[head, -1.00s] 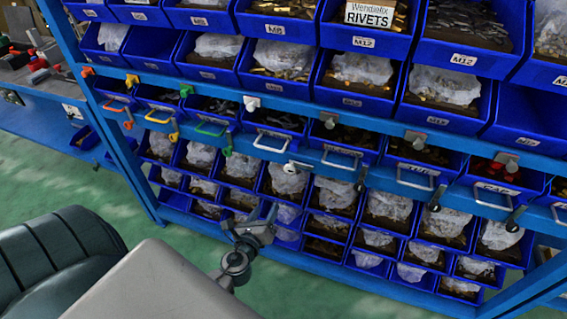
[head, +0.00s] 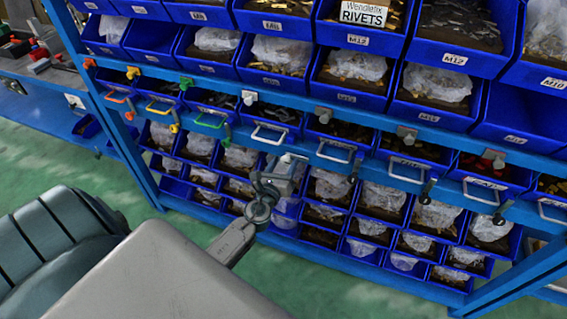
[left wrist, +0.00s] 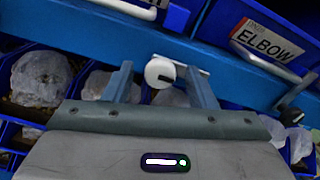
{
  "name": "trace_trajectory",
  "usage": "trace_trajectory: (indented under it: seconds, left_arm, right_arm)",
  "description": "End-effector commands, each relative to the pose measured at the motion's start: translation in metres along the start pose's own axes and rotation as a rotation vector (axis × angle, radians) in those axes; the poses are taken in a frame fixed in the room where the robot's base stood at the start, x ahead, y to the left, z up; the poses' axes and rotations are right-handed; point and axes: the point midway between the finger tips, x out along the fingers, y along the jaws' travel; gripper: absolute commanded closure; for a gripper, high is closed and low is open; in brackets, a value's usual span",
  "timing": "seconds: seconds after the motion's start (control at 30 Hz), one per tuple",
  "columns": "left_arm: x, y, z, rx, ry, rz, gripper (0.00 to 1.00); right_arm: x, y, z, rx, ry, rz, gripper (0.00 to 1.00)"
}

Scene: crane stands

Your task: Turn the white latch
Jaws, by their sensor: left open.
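The white latch shows in the left wrist view (left wrist: 159,72) as a round white knob with a short arm pointing right, on the blue rail. My left gripper (left wrist: 157,80) is open, with one finger on each side of the knob. The right finger overlaps the latch's arm; I cannot tell whether either finger touches it. In the head view my left gripper (head: 281,175) is in front of the rack, just below the white-handled drawer (head: 270,133), and largely covers the latch. My right gripper is not in view.
Other drawers have coloured handles, including orange (head: 118,96), yellow (head: 160,107) and green (head: 211,121), with latches below. Blue bins stand above and below the drawer row. A drawer label reading ELBOW (left wrist: 268,40) is at right in the wrist view. Green floor (head: 45,160) lies open at left.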

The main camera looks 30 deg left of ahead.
Motion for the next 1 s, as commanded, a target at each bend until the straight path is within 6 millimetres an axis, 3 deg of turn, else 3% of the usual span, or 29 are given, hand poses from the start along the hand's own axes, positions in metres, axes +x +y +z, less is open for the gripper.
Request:
trace_trajectory:
  seconds: [0.27, 0.5, 0.53, 1.0]
  left_arm:
    - [0.0018, 0.0003, -0.0006, 0.000, 0.001, 0.000, 0.48]
    - [0.0017, 0.0002, -0.0005, -0.001, 0.001, 0.000, 0.92]
    - [0.0016, 0.0002, -0.0006, -0.001, 0.001, 0.000, 0.93]
    - [0.0016, 0.0007, -0.0022, -0.120, 0.000, 0.000, 0.93]
  right_arm:
    - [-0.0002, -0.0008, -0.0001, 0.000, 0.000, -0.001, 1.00]
    - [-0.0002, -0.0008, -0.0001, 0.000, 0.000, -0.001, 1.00]
    - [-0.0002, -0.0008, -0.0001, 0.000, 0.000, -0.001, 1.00]
    - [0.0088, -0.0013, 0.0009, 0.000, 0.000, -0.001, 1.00]
